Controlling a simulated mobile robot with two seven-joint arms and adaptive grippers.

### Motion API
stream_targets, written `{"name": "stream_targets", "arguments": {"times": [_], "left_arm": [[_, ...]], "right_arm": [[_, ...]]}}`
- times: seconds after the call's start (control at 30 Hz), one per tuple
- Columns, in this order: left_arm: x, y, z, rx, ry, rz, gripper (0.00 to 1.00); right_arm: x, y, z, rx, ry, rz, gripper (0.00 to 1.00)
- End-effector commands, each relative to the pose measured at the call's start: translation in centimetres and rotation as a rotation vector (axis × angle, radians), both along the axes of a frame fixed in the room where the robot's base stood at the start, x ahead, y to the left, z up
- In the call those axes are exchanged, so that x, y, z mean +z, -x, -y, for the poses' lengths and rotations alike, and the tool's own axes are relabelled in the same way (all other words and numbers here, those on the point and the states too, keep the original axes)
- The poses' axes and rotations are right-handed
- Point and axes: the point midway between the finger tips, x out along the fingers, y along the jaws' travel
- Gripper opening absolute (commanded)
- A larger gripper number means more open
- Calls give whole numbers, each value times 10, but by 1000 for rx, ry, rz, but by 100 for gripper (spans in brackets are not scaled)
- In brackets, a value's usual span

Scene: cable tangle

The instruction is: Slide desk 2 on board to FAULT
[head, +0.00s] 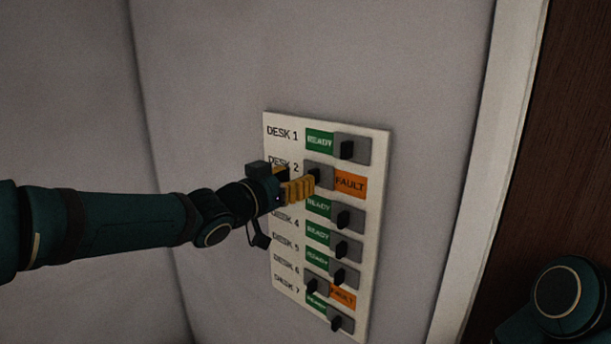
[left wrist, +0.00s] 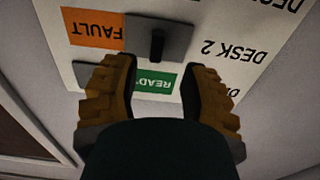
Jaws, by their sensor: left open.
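The white board (head: 380,220) hangs on the wall with several rows of desk sliders. In the desk 2 row, the grey slider (head: 325,178) sits at the left and the orange FAULT label (head: 350,184) shows to its right. My left gripper (head: 312,186) is at the desk 2 row, close to the slider's dark knob. In the left wrist view, its two yellow fingers (left wrist: 158,85) are spread apart, and the desk 2 knob (left wrist: 157,45) stands just beyond the gap between them. I cannot tell whether a finger touches it. My right gripper is not in view.
Other rows lie close above and below: the desk 1 slider (head: 352,149) is at the right with green READY showing, and the desk 6 row shows an orange FAULT label (head: 343,296). A white door frame (head: 490,170) and brown door (head: 540,160) are to the right.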

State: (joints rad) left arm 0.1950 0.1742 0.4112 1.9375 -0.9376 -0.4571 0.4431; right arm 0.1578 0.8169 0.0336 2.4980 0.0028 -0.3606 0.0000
Motion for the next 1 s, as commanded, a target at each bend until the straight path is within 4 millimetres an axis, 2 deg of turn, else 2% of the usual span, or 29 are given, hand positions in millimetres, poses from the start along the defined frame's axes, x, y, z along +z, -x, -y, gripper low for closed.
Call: {"name": "stream_targets", "arguments": {"times": [0.2,0.43,0.87,0.93,1.0], "left_arm": [[0,35,-26,4,-2,0,44],[0,57,-42,2,0,1,44],[0,63,-46,0,2,-1,44],[-5,61,-46,2,4,-9,44],[-20,57,-47,9,16,-38,44]], "right_arm": [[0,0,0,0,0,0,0],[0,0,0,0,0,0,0],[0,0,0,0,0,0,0],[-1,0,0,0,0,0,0],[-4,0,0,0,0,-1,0]]}}
